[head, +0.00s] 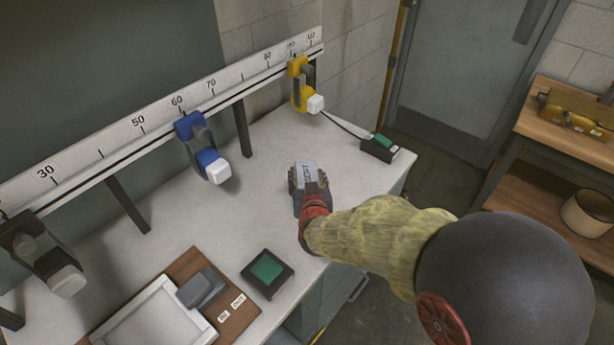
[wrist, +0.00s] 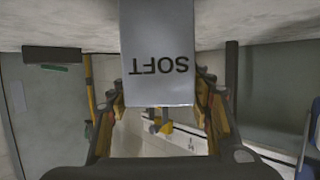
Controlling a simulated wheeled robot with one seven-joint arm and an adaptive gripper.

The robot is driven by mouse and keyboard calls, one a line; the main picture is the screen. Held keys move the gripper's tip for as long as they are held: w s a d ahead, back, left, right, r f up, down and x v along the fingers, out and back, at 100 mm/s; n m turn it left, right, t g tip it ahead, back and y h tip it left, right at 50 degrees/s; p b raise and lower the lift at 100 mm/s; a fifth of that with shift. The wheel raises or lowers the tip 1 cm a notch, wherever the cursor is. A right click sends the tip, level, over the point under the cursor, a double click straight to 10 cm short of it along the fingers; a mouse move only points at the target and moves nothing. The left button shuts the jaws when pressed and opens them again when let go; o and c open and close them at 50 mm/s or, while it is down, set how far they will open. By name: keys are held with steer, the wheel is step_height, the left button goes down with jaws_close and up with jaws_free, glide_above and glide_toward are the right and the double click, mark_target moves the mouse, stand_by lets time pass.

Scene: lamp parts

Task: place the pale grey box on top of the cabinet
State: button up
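The pale grey box (head: 307,172), marked SOFT, is between the fingers of my gripper (head: 309,183), over the right part of the white bench top. In the wrist view the box (wrist: 158,65) fills the upper middle with its lettering upside down. The fingers of my gripper (wrist: 159,100) press close along both of its sides, so it looks shut on the box. I cannot tell whether the box touches the bench. A grey-green cabinet front (head: 322,300) with a handle shows below the bench edge; its top is not clearly seen.
A ruled rail (head: 140,118) at the back carries a blue clamp (head: 200,148), a yellow clamp (head: 304,86) and a dark one (head: 45,255). A green-topped pad (head: 267,271), a wooden board (head: 236,310) and a green switch box (head: 380,146) lie on the bench. Wooden shelves (head: 565,135) stand right.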

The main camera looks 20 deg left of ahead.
steer(key=o, duration=0.3)
steer(key=shift+r, duration=0.25)
steer(key=p+v, duration=0.3)
steer(key=v, duration=0.9)
steer(key=shift+d+p, duration=0.1)
steer(key=shift+p, duration=0.3)
steer(key=shift+w, duration=0.1)
steer(key=d+r+g, duration=0.2)
steer(key=d+r, duration=0.4)
steer(key=d, duration=0.2)
steer(key=s+d+r+m+g+h, duration=0.1)
steer(key=s+d+r, duration=0.1)
steer(key=s+d, duration=0.4)
steer(key=s+d+r+m+g+h, duration=0.2)
steer(key=s+d, duration=0.4)
steer(key=d, duration=0.5)
steer(key=s+d+r+m+g+h, duration=0.1)
steer(key=s+d+r+g+h, duration=0.1)
steer(key=s+d, duration=0.4)
steer(key=shift+s+d+r, duration=0.1)
steer(key=shift+s+d, duration=0.1)
steer(key=shift+d, duration=0.45)
steer(key=shift+s+d+r, duration=0.1)
steer(key=shift+s+d, duration=0.05)
steer(key=shift+d, duration=0.5)
